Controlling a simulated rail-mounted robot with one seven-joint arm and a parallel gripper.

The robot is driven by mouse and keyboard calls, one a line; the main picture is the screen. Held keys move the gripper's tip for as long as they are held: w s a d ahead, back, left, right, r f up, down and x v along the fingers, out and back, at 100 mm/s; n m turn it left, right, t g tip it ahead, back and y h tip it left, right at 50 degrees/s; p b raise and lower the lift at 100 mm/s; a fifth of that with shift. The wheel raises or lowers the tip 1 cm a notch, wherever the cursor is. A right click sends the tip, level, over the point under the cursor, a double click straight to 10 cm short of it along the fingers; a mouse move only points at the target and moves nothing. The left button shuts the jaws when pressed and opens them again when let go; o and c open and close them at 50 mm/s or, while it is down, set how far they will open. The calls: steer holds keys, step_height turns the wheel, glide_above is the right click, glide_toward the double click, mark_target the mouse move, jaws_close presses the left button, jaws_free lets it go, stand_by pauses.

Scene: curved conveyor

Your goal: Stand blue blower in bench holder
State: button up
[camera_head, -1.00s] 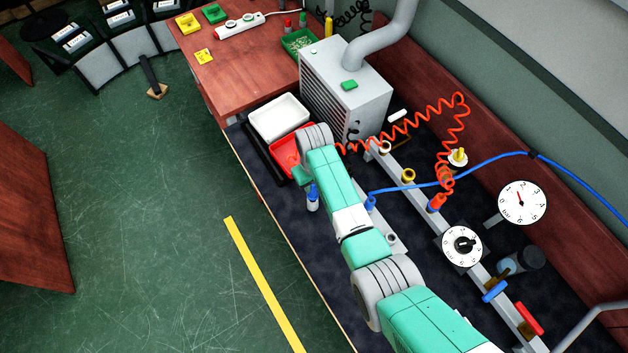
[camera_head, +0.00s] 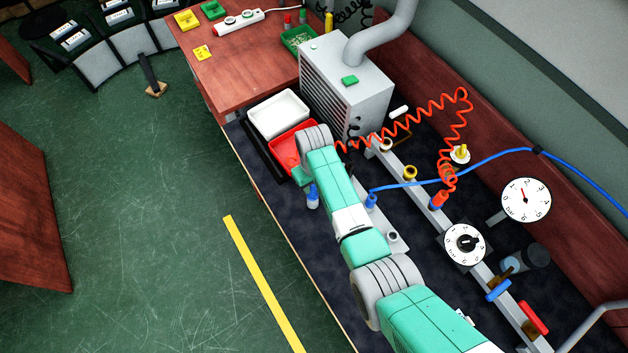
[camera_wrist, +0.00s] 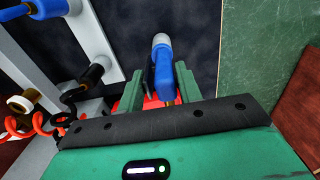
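The blue blower (camera_wrist: 165,75), with a pale grey end and a brass-coloured tip, lies between the fingers of my gripper (camera_wrist: 160,88) in the wrist view. The fingers are apart, with a visible gap on the blower's left side; contact on the right is unclear. In the head view the blower's pale end and blue part (camera_head: 313,197) show beside my gripper (camera_head: 303,178), whose fingers are mostly hidden by my wrist. I cannot clearly identify the bench holder.
A red tray (camera_head: 283,150) lies under my wrist, with a white tray (camera_head: 278,114) behind it. A grey vented box (camera_head: 345,90) stands close by. A rail (camera_head: 425,205) carries fittings, a blue hose (camera_head: 480,167) and a red coiled hose (camera_head: 425,112). Dark bench surface is clear near the front edge.

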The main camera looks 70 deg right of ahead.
steer(key=o, duration=0.3)
step_height(320, 180, up, 8)
steer(key=shift+f+p, duration=0.1)
steer(key=shift+p, duration=0.65)
stand_by(0.3)
